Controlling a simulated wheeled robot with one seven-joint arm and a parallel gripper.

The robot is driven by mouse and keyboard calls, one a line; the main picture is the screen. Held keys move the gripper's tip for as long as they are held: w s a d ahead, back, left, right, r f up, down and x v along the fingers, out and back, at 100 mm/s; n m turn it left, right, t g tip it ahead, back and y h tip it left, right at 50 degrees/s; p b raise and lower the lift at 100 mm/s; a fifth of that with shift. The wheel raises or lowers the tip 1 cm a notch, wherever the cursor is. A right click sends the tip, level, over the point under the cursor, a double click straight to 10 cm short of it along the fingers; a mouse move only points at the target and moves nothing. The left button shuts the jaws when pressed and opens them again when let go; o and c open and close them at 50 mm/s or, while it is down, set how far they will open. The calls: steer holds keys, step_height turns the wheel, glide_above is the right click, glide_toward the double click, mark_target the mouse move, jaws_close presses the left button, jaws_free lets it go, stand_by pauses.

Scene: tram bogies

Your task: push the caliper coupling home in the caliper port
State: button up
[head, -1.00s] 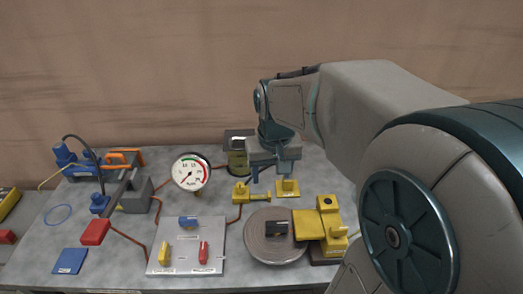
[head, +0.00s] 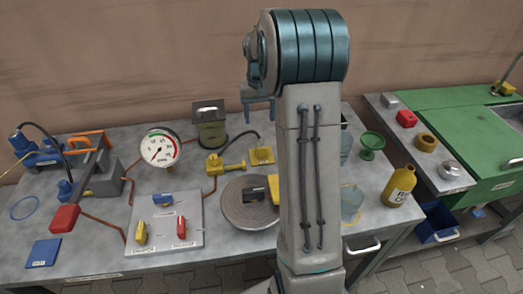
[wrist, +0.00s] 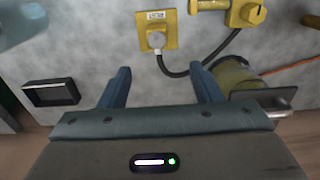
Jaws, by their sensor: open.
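A yellow plate (wrist: 157,32) with a small label, likely the caliper port, lies flat on the bench; it also shows in the head view (head: 262,156). A pale round fitting (wrist: 155,40), apparently the caliper coupling, sits upright on it. A black hose (wrist: 203,70) runs from this fitting towards a yellow valve piece (wrist: 246,12). I cannot tell how deep the coupling sits. My gripper (head: 259,114) is open and empty, raised above and behind the plate; in the wrist view its fingers (wrist: 163,78) are apart from the coupling.
A grey disc (head: 243,212) lies in front, partly behind my arm. A gauge (head: 159,148) and a switch panel (head: 165,225) are left. A green cup (head: 370,145) and yellow bottle (head: 399,186) stand right.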

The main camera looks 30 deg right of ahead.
mark_target(261, 145)
step_height(261, 145, down, 9)
steer(key=shift+r, duration=0.15)
stand_by(0.4)
steer(key=f, duration=0.5)
steer(key=shift+s+d+f, duration=0.1)
steer(key=shift+s+d, duration=0.05)
steer(key=shift+s, duration=0.1)
steer(key=c, duration=1)
